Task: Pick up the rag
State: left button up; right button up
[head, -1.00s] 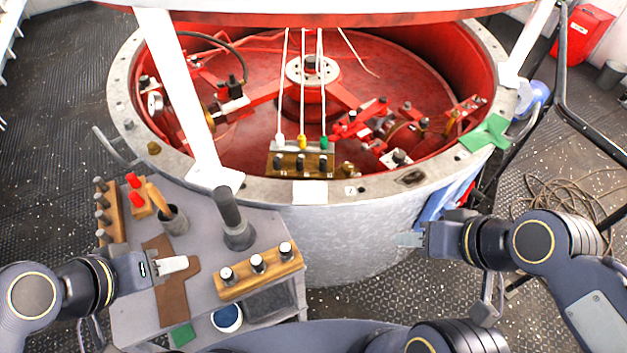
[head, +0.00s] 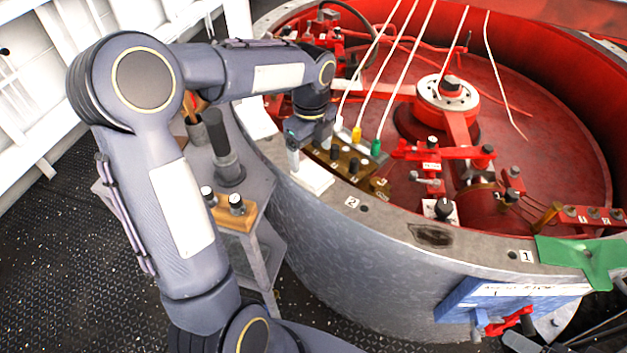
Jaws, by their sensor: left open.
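A green rag (head: 585,257) lies draped over the drum's rim at the far right, with part of it hanging down the outer side. My left gripper (head: 309,150) is open over the near left part of the rim, beside the white, yellow and green plugs. It is far to the left of the rag and does not touch it. My left arm crosses the left half of the view and hides much of the side table. My right gripper does not show.
The round drum (head: 400,243) holds red mechanisms, with thin white cords above. A blue holder (head: 455,303) with a red-handled tool hangs on its outer side below the rag. The side table (head: 262,190) carries a dark upright cylinder (head: 222,150) and a wooden block (head: 243,217).

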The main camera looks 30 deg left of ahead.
aim_at(312, 172)
pick_arm(q)
jog(key=f, duration=0.7)
jog(key=shift+d, duration=0.2)
jog(key=shift+r, duration=0.1)
jog(key=c, duration=1.1)
jog(key=shift+o, duration=0.2)
jog(key=shift+r, duration=0.6)
jog(key=r, duration=0.2)
jog(key=shift+s+a+r, duration=0.15)
jog(key=shift+s+r, duration=0.05)
jog(key=shift+r, duration=0.1)
jog(key=s+a+r, duration=0.6)
jog(key=s+r, duration=0.3)
jog(key=s, duration=0.3)
jog(key=shift+a+b, duration=0.2)
jog(key=shift+b, duration=0.1)
jog(key=shift+r, duration=0.1)
